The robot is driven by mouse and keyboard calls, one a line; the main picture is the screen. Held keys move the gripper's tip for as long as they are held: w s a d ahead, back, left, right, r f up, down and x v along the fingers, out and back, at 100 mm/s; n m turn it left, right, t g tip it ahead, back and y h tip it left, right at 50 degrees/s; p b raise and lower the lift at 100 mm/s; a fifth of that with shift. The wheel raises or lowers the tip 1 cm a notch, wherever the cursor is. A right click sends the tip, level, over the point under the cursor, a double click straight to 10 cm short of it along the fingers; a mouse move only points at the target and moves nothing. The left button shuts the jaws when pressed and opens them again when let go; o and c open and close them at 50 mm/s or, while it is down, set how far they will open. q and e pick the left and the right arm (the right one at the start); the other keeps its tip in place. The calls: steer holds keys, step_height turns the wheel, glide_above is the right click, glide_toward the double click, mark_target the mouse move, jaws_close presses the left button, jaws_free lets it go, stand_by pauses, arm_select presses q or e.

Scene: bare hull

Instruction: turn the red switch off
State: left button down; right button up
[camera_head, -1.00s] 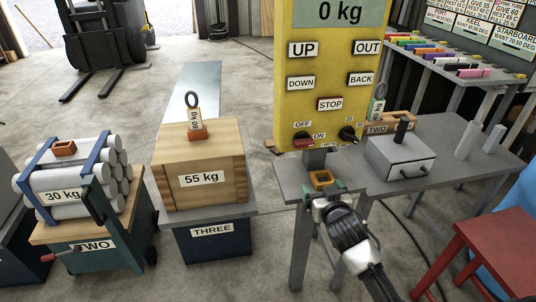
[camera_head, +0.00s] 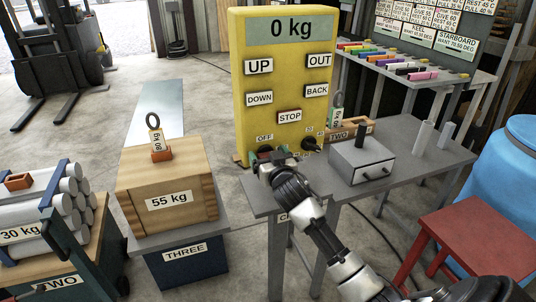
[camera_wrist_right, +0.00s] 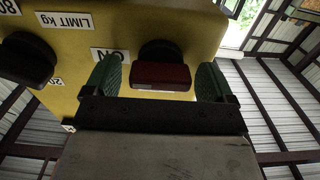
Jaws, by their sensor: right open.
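The red switch (camera_wrist_right: 160,76) is on the yellow control box (camera_head: 285,62), low on its front at the left. In the wrist view its red bar shows in front of a dark round base, with the "ON" label beside it to the left. My right gripper (camera_head: 272,161) is at the switch and hides most of it in the head view. In the wrist view the right gripper (camera_wrist_right: 156,82) is open, with one green fingertip on each side of the red bar. I cannot tell whether they touch it.
A black limit knob (camera_head: 311,144) sits right of the switch. A grey table (camera_head: 425,150) carries a grey box (camera_head: 361,160). A wooden 55 kg crate (camera_head: 168,185) stands at left, a red stool (camera_head: 478,240) at right.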

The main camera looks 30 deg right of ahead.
steer(key=shift+w, duration=0.15)
steer(key=shift+c, duration=0.4)
steer(key=c, duration=0.8)
steer(key=shift+c, duration=0.2)
